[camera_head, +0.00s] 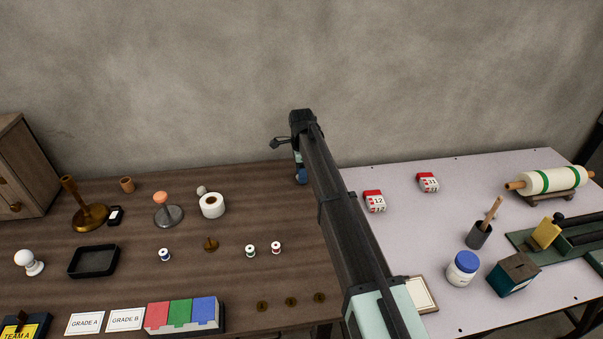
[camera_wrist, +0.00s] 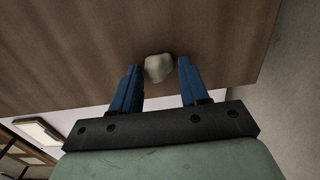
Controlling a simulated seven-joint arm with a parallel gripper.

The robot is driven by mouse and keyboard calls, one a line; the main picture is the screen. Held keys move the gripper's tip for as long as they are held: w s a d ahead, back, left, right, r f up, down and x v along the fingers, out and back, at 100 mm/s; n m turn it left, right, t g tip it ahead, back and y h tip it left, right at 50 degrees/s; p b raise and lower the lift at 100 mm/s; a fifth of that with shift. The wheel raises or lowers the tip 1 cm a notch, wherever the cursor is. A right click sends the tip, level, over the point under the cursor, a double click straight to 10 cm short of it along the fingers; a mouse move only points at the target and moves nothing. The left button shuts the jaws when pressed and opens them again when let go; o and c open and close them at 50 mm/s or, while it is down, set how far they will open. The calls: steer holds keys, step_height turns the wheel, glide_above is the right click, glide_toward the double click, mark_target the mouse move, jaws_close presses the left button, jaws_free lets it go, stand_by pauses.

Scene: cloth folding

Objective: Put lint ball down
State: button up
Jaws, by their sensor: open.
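In the wrist view a pale grey, lumpy lint ball (camera_wrist: 158,68) rests on the brown wooden table (camera_wrist: 75,50), close to its edge. My gripper (camera_wrist: 160,75) is open, with one blue finger on each side of the ball and a narrow gap at each side. In the head view my gripper (camera_head: 301,176) is low at the back right of the brown table, near the seam with the pale table. The ball is hidden there behind my arm.
A white tape roll (camera_head: 212,205) and a small grey lump (camera_head: 201,190) stand left of my gripper. On the pale table (camera_head: 400,235) stand red-and-white boxes (camera_head: 374,201). The wall is close behind. The brown table just left of my gripper is clear.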

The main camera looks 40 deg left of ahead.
step_height(320, 180, up, 12)
stand_by(0.5)
